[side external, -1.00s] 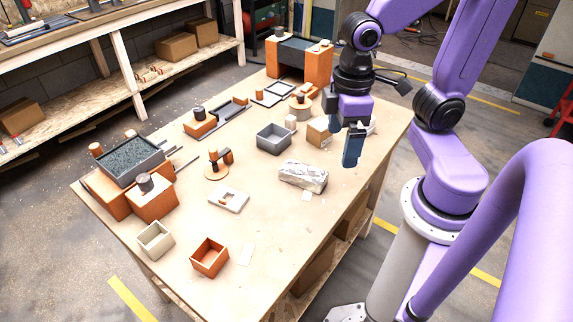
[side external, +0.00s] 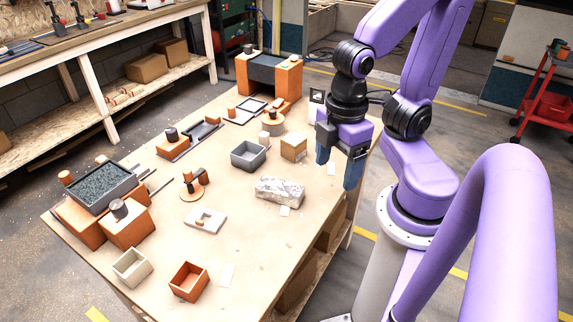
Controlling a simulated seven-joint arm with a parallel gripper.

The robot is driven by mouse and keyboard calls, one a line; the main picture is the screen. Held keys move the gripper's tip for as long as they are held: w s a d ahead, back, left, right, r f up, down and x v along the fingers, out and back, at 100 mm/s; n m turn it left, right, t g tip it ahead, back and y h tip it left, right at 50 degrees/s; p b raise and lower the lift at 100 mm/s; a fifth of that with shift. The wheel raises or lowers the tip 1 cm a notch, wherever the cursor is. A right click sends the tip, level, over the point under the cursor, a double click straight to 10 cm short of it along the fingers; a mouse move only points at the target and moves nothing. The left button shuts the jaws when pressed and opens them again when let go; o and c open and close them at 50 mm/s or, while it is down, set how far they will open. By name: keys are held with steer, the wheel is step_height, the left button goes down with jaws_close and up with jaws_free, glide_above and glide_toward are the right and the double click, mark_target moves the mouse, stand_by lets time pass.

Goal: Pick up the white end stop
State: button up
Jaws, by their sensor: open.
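A small white block (side external: 264,138), which looks like the white end stop, stands on the table just behind the grey open box (side external: 248,155). It is small in the picture and its exact shape is hard to tell. My gripper (side external: 339,168) is open, with its two blue fingers pointing down and apart. Nothing shows between them. It hangs above the right side of the table, to the right of the white block and of a tan cube (side external: 293,147). The gripper is clear of both.
A silvery wrapped block (side external: 279,192) lies nearest the gripper's front left. Orange blocks carry a gravel tray (side external: 100,190) at left. An orange and dark arch (side external: 268,75) stands at the back. A white slotted plate (side external: 205,220) and open boxes (side external: 189,282) are in front. The front right tabletop is clear.

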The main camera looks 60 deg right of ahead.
steer(key=w+d+f+g+h, duration=0.1)
steer(key=w+d+f+h, duration=0.25)
steer(key=w+d, duration=0.3)
steer(key=w+d+f+n+h, duration=0.1)
steer(key=w+d+f+h, duration=0.3)
steer(key=d, duration=0.3)
steer(key=w+d+f+g+h, duration=0.1)
steer(key=w+d+f+h, duration=0.1)
steer(key=w+d+h, duration=0.3)
steer(key=d+f, duration=0.3)
steer(key=d, duration=0.3)
steer(key=d+f+n, duration=0.1)
steer(key=d+f, duration=0.2)
steer(key=d, duration=0.3)
steer(key=d+f+n+h, duration=0.1)
steer(key=d+f, duration=0.2)
steer(key=d, duration=0.4)
steer(key=shift+f+g, duration=0.25)
steer(key=shift+g, duration=0.05)
steer(key=shift+x, duration=2.7)
steer(key=shift+s+a+f, duration=0.1)
steer(key=shift+f, duration=0.1)
steer(key=shift+c, duration=0.3)
steer(key=c, duration=1)
